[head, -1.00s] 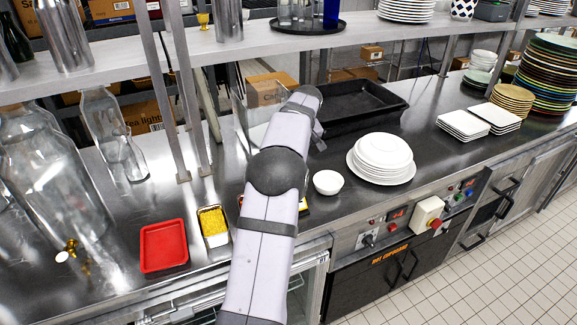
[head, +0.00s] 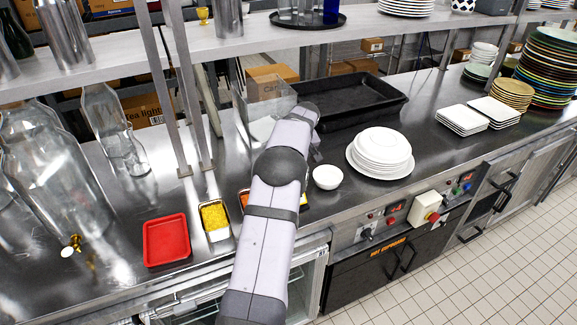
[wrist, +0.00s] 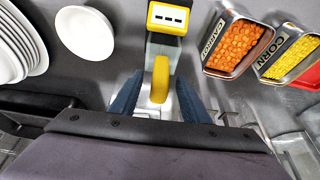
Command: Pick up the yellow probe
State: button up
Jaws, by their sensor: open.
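The yellow probe (wrist: 160,78) shows in the wrist view as a rounded yellow piece near the middle, below a grey stand with a yellow head (wrist: 168,17) bearing small dark marks. Whether probe and stand are one piece I cannot tell. My gripper (wrist: 157,95) is open, with one blue finger on each side of the probe. A gap shows on both sides, and contact is not visible. The probe's lower end is hidden by the gripper body. In the head view my arm hides the gripper and most of the probe.
Labelled bins of carrot (wrist: 236,48) and corn (wrist: 290,58) stand close on the right in the wrist view. A white bowl (wrist: 84,32) and stacked plates (head: 381,153) are on the other side. A red tray (head: 166,240), black pan (head: 350,98) and clear container (head: 262,112) stand around.

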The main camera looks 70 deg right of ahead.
jog(key=shift+p+x, duration=0.3)
jog(key=shift+x, duration=0.9)
jog(key=shift+a, duration=0.1)
grip_shut()
jog(key=shift+r, duration=0.1)
notch_tip(320, 180, up, 10)
jog(key=shift+f+b, duration=0.1)
jog(key=shift+b, duration=1.15)
jog(key=shift+r, duration=0.2)
notch_tip(320, 180, up, 8)
jog(key=p, duration=0.9)
jog(key=shift+r, duration=0.15)
